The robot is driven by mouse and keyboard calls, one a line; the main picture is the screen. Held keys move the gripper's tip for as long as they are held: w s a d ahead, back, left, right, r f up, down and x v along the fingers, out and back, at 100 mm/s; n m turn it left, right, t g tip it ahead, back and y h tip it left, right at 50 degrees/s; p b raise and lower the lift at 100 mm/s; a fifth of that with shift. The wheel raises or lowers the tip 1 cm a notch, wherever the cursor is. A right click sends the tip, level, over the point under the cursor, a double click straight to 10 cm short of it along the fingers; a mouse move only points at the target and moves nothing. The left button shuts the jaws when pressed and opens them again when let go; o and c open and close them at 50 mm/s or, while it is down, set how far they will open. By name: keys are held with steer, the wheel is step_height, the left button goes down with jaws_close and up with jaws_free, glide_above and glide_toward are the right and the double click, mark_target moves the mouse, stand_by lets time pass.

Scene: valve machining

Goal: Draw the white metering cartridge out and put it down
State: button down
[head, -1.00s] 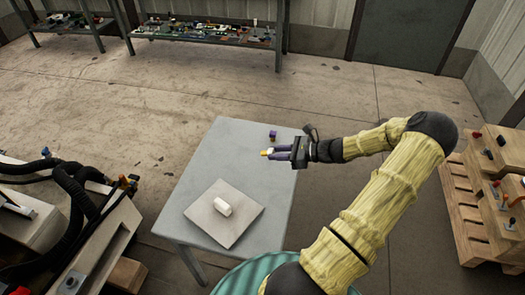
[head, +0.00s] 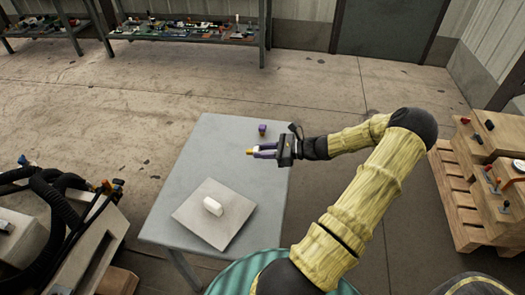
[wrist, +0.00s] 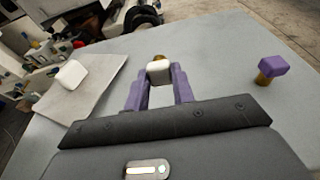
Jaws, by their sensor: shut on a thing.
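My gripper (head: 251,151) is shut on a small white block-like piece (wrist: 159,72) with a brass end, which I take to be the white metering cartridge. The purple fingers lie on both sides of it in the wrist view, and its yellow-brass tip points away from my gripper. In the head view it is above the far part of the grey table (head: 199,140). Whether it touches the tabletop I cannot tell. Another white block (head: 213,206) sits on a pale square plate (head: 196,213) on the near part of the table; it also shows at left in the wrist view (wrist: 71,74).
A purple-headed piece with a brass stem (wrist: 272,69) stands on the table to the right of my gripper in the wrist view. Bare tabletop lies around it. A machine with black hoses (head: 60,205) is at left. A pallet with wooden blocks (head: 462,190) is at right.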

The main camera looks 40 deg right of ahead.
mark_target(264, 167)
steer(key=shift+f+b, duration=1.85)
steer(key=shift+f, duration=0.3)
steer(key=shift+f, duration=0.4)
steer(key=c, duration=1.1)
jaws_free()
steer(key=shift+s+d, duration=0.1)
steer(key=p+v, duration=0.2)
steer(key=v, duration=1.5)
